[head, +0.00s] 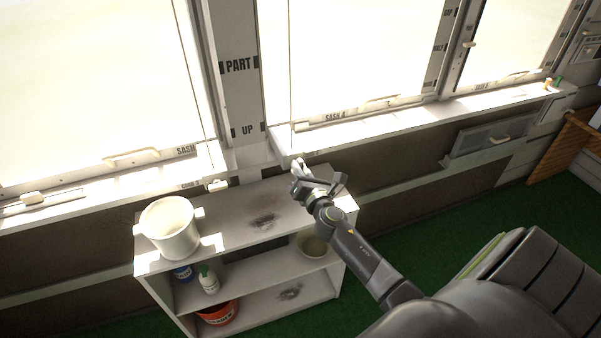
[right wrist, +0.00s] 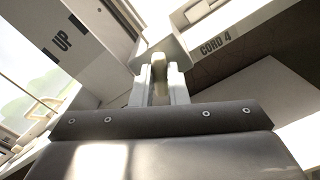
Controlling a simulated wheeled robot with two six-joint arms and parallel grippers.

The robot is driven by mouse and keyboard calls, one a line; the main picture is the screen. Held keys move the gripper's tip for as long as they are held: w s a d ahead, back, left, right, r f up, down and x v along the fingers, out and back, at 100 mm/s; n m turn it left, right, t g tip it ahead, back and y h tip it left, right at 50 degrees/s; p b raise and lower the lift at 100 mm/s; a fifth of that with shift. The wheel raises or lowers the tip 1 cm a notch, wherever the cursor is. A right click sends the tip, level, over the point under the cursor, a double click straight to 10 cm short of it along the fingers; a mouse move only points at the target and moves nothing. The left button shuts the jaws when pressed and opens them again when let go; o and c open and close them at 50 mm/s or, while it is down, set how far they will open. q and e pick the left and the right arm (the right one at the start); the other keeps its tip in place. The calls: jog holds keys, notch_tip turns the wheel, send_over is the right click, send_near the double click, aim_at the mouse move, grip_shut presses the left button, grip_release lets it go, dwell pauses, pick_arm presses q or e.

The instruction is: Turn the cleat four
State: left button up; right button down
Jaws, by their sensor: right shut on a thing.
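My right gripper (head: 298,166) is at the window ledge, just above the back edge of the white shelf unit. In the right wrist view its two pale fingers (right wrist: 158,84) are closed around a small cream piece (right wrist: 158,62), which I take to be cleat four. A "CORD 4" label (right wrist: 215,46) is on the wall right beside it. In the head view the gripper hides most of this cleat, so its angle is hard to tell there. My left gripper is not in view.
A similar pale cleat (head: 217,185) is left of the gripper. A white bucket (head: 171,228) stands on the white shelf unit (head: 240,205), with bottles and a red tub (head: 217,313) below. Windows and a sill (head: 440,106) run behind.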

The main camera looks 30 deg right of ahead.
jog(key=m+b, duration=0.1)
jog(key=m, duration=0.3)
jog(key=m+b, duration=0.2)
jog(key=m, duration=0.2)
jog(key=m+b, duration=0.1)
jog(key=m, duration=0.2)
jog(key=shift+d+f+m+b, duration=0.15)
jog(key=shift+f+m+b, duration=0.15)
jog(key=shift+m, duration=0.1)
dwell(0.3)
jog(key=c, duration=1.4)
grip_release()
jog(key=shift+c, duration=0.2)
jog(key=shift+s, duration=0.1)
jog(key=b+v, duration=0.1)
jog(key=v, duration=1.6)
jog(key=shift+s, duration=0.15)
